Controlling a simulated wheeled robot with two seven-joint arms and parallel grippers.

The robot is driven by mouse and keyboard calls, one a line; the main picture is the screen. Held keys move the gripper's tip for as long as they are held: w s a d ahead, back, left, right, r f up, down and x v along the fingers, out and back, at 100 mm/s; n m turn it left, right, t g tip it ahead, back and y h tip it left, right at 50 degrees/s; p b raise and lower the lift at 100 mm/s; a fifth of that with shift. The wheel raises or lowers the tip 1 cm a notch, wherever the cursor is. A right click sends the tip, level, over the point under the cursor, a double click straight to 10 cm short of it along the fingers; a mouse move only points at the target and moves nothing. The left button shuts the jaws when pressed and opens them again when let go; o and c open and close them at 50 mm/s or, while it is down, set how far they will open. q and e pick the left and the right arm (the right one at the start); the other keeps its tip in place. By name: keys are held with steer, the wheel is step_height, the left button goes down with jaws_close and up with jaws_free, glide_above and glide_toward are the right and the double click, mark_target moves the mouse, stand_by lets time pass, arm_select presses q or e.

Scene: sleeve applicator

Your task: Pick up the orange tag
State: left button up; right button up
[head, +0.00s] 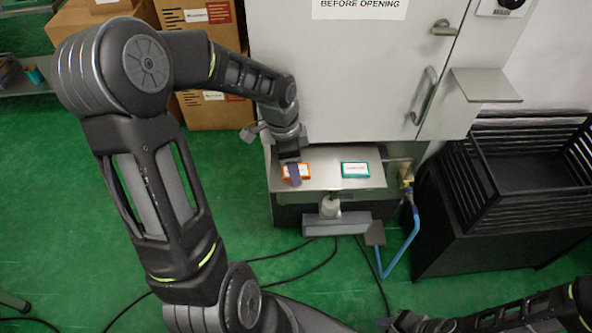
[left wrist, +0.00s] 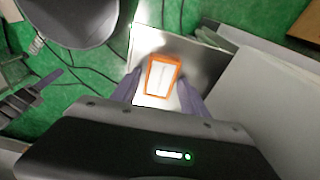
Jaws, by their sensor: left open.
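The orange tag (head: 304,170) lies on the left part of a metal shelf (head: 325,180) in the head view, partly covered by my left gripper (head: 293,172). In the left wrist view the orange tag (left wrist: 162,77), with a white label face, shows between the two purple fingers of my left gripper (left wrist: 160,80). The fingers are open, one on each side, with a gap visible. Whether they touch it I cannot tell. My right gripper (head: 393,323) is low at the bottom right of the head view, dark and partly cut off; its jaws are not clear.
A teal tag (head: 355,170) lies to the right on the same shelf. A grey cabinet (head: 350,70) with handles stands behind. A black slatted crate (head: 530,165) is at the right, cardboard boxes (head: 215,110) at the back left. A blue hose (head: 404,245) and cables cross the green floor.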

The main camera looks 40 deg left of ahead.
arm_select(q)
steer(key=shift+c, duration=0.5)
steer(key=c, duration=1)
steer(key=shift+r, duration=0.15)
steer(key=shift+r, duration=0.45)
steer(key=shift+s+d+r+b, duration=0.1)
steer(key=shift+s+r+b, duration=0.1)
steer(key=shift+r, duration=0.4)
steer(key=shift+s+d+r+b, duration=0.1)
steer(key=shift+r+b, duration=0.05)
steer(key=shift+r, duration=0.4)
steer(key=s+d+b, duration=0.2)
steer(key=s+d, duration=0.1)
steer(key=s, duration=0.1)
steer(key=s+d+b, duration=0.2)
steer(key=s+d, duration=0.2)
steer(key=s, duration=0.1)
steer(key=s+d+b, duration=0.2)
steer(key=s+d, duration=0.1)
steer(key=s, duration=0.1)
steer(key=shift+s+d, duration=0.25)
steer(key=shift+s, duration=0.1)
